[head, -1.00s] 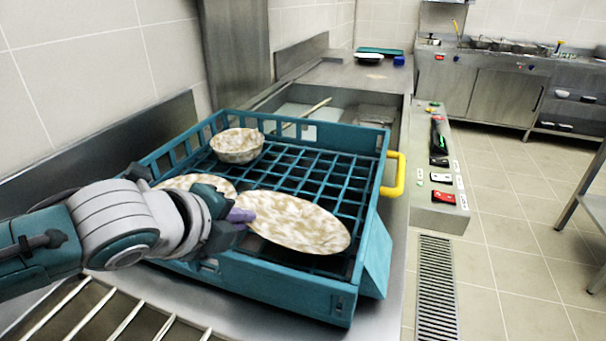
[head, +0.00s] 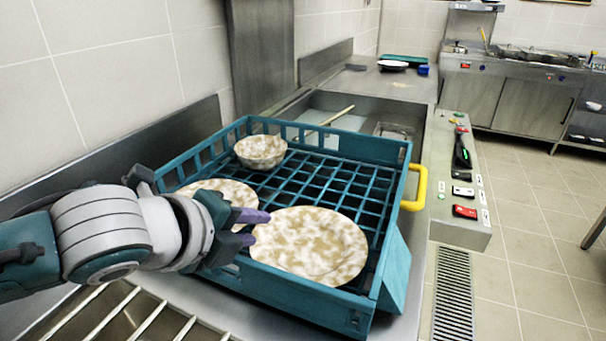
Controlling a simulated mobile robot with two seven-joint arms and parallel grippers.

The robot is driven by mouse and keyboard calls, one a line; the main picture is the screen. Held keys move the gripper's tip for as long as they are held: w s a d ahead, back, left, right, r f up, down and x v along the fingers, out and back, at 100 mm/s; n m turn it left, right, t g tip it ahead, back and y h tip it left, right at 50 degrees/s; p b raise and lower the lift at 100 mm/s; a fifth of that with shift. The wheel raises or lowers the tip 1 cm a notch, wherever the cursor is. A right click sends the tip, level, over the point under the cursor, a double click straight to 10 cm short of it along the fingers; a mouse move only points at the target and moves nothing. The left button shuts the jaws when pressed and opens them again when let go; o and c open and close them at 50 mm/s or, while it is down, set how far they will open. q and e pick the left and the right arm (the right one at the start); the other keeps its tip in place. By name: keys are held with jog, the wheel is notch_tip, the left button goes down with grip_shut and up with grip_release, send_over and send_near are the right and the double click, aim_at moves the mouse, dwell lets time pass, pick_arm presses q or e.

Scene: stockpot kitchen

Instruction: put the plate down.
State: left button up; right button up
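A speckled cream-and-brown plate (head: 308,246) lies in the front right part of the teal dish rack (head: 322,303), looking close to flat. My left gripper (head: 262,228) is at the plate's left edge. Its two purple fingertips are spread apart with a gap between them, and they do not appear to grip the plate. Whether a fingertip still touches the rim I cannot tell. A second speckled plate (head: 224,190) lies in the rack behind my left gripper, partly hidden by it. My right gripper is not in view.
A speckled bowl (head: 261,151) sits in the rack's far left corner. The rack has a yellow handle (head: 415,188) on its right. A sink (head: 352,117) lies behind it. A wall (head: 90,75) borders the left. Open grid shows in the rack's middle.

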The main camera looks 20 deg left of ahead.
pick_arm(q)
jog(key=s+d+r+n+g+p, duration=0.1)
jog(key=s+n+g, duration=0.5)
jog(key=s+n, duration=1.5)
notch_tip(320, 180, up, 2)
jog(key=s+d, duration=0.1)
jog(key=s, duration=0.1)
jog(key=shift+s+d+r+g+y, duration=0.15)
jog(key=shift+s+r+g+y, duration=0.05)
jog(key=shift+s+g+y, duration=0.2)
